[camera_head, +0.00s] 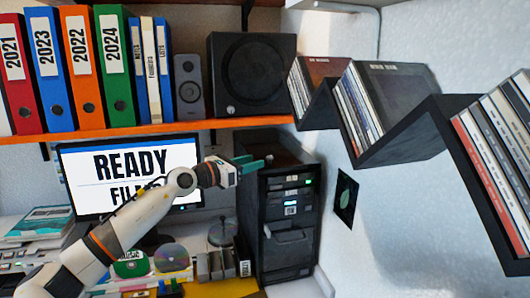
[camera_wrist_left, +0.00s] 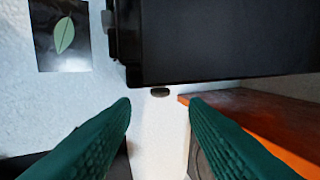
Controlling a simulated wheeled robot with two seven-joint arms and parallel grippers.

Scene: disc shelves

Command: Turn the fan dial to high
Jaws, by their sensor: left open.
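The black computer tower (camera_head: 288,225) stands below the right end of the orange shelf. A dark top edge of it seems to fill the upper part of the left wrist view (camera_wrist_left: 230,40). A small dark round knob (camera_wrist_left: 160,92) shows at that edge, between and beyond my fingertips; I cannot tell whether it is the fan dial, and its setting is not readable. My left gripper (camera_head: 262,162), with green fingers, is at the tower's upper front. Its fingers are apart and empty in the left wrist view (camera_wrist_left: 160,104). My right gripper is not in view.
The orange shelf (camera_head: 160,129) with binders and a speaker (camera_head: 252,74) runs just above my left gripper. A monitor (camera_head: 80,165) stands left of the tower. Black zigzag disc shelves (camera_head: 425,125) are on the right wall. A leaf poster (camera_head: 346,197) hangs right of the tower.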

